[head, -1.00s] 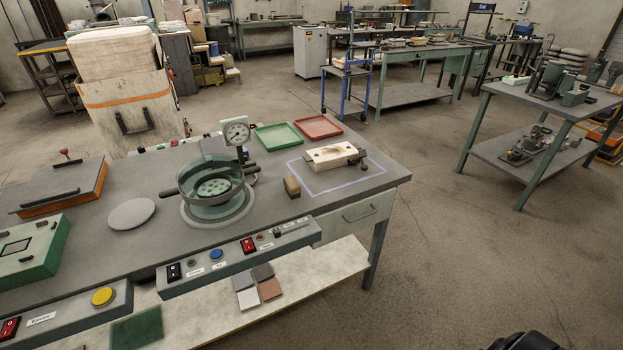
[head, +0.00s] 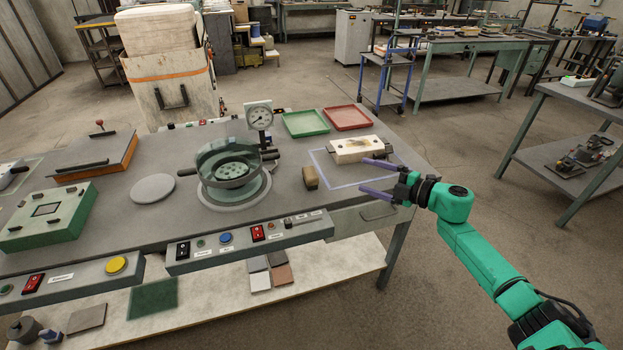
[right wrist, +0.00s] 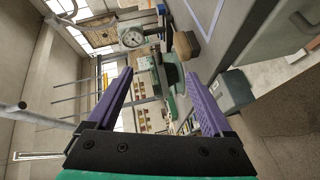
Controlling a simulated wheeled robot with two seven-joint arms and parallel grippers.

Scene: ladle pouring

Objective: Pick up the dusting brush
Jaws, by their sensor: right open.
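A small brown block (head: 310,177), which looks like the dusting brush, stands on the grey workbench (head: 120,215) at the left edge of a pale outlined rectangle. In the right wrist view the brown block (right wrist: 188,47) shows above the right fingertip, outside the jaws. My right gripper (head: 364,175) is open and empty, its two purple fingers pointing left over the bench's right end. It is to the right of the brown block and apart from it. The right wrist view shows both fingers (right wrist: 158,76) spread. My left gripper is not in view.
A cream block (head: 357,149) lies inside the outline, close behind my right gripper. A round green pot with a dial gauge (head: 259,117) stands left of the brown block. Green (head: 306,122) and red (head: 347,117) trays lie behind. A switch panel (head: 250,240) runs along the front.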

